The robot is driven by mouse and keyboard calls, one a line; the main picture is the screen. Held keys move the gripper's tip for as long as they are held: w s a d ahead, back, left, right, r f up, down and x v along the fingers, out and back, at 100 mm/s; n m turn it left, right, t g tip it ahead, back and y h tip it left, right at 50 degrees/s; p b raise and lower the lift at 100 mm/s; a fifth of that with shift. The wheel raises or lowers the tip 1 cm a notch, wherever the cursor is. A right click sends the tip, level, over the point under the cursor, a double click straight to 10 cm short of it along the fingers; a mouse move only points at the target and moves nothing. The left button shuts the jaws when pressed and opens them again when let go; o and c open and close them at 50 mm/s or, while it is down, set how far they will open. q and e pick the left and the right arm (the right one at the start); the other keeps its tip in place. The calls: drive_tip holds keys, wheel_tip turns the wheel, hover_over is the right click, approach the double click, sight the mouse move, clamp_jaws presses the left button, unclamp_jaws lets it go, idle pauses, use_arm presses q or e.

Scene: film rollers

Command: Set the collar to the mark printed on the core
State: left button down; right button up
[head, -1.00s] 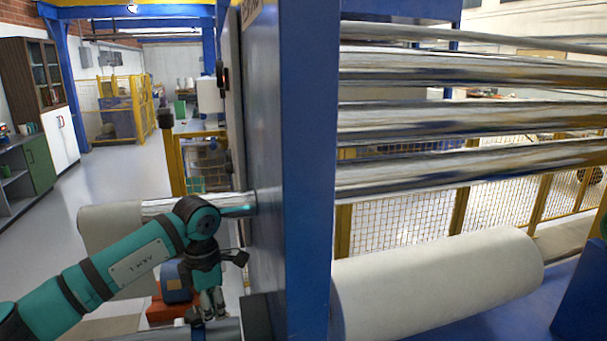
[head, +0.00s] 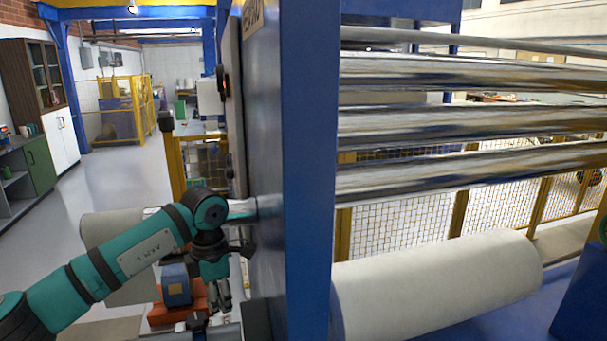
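My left gripper (head: 221,296) points down just left of the blue machine frame. Its two fingers show a small gap, and I see nothing held between them. A grey bar (head: 222,333), perhaps the core, shows at the bottom edge, mostly cut off. A small dark part (head: 197,322) sits on it, lower left of the fingertips and apart from them; it may be the collar. No printed mark can be made out. My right gripper is not in view.
The blue machine frame (head: 308,170) stands close on the gripper's right. Polished rollers (head: 460,120) and a large pale roll (head: 435,285) lie beyond it. The grey floor (head: 120,185) at left is clear.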

use_arm(q)
wheel_tip(320, 180, up, 6)
drive_tip(key=p, duration=0.2)
drive_tip(key=shift+f+p, duration=0.15)
drive_tip(key=shift+p, duration=0.25)
drive_tip(key=shift+f, duration=0.1)
